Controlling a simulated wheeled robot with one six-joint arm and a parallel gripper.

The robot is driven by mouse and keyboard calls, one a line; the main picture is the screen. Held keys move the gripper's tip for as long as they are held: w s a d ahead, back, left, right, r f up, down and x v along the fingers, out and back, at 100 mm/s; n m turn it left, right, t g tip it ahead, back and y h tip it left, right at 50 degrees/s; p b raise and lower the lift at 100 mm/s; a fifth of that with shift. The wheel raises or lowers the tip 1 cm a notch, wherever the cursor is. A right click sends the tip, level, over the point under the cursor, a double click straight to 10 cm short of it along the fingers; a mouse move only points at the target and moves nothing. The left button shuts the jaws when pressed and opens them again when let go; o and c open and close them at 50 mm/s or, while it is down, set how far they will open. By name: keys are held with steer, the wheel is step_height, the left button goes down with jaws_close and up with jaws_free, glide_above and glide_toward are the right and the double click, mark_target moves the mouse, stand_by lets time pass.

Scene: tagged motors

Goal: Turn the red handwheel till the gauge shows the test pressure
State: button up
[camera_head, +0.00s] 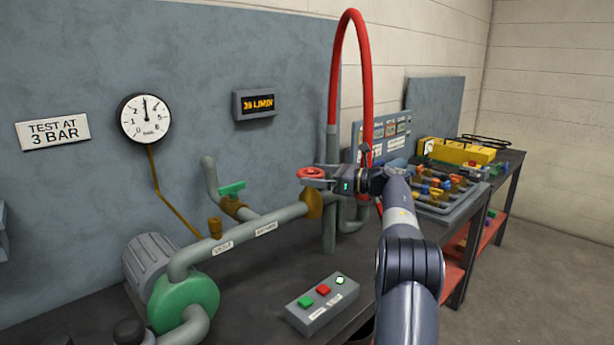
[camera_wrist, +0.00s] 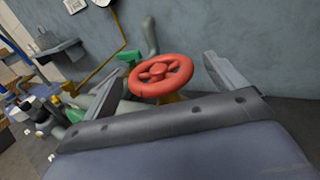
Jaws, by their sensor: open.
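The red handwheel (camera_head: 312,173) sits on a brass valve body (camera_head: 314,205) at the right end of the grey pipe. In the wrist view the handwheel (camera_wrist: 160,76) shows between the two spread fingers of my gripper (camera_wrist: 163,66). My gripper (camera_head: 328,181) is open beside the wheel; whether a finger touches the rim I cannot tell. The round white gauge (camera_head: 146,118) hangs on the blue-grey panel, its needle pointing almost straight up, at about 3. A sign (camera_head: 53,132) reads "TEST AT 3 BAR".
A green-handled valve (camera_head: 231,188) stands left of the wheel. A red hose (camera_head: 351,25) arches up behind my gripper. A button box (camera_head: 320,300) lies on the bench below. A lit display (camera_head: 258,104) hangs on the panel. A manifold rack (camera_head: 445,190) is at the right.

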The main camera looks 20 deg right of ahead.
mark_target(306, 171)
steer(key=v, duration=0.7)
steer(key=shift+s+d, duration=0.1)
steer(key=x, duration=1.1)
steer(key=shift+f, duration=0.1)
steer(key=shift+d+t, duration=0.1)
steer(key=shift+t, duration=0.2)
steer(key=shift+r+p, duration=0.2)
steer(key=shift+p, duration=0.1)
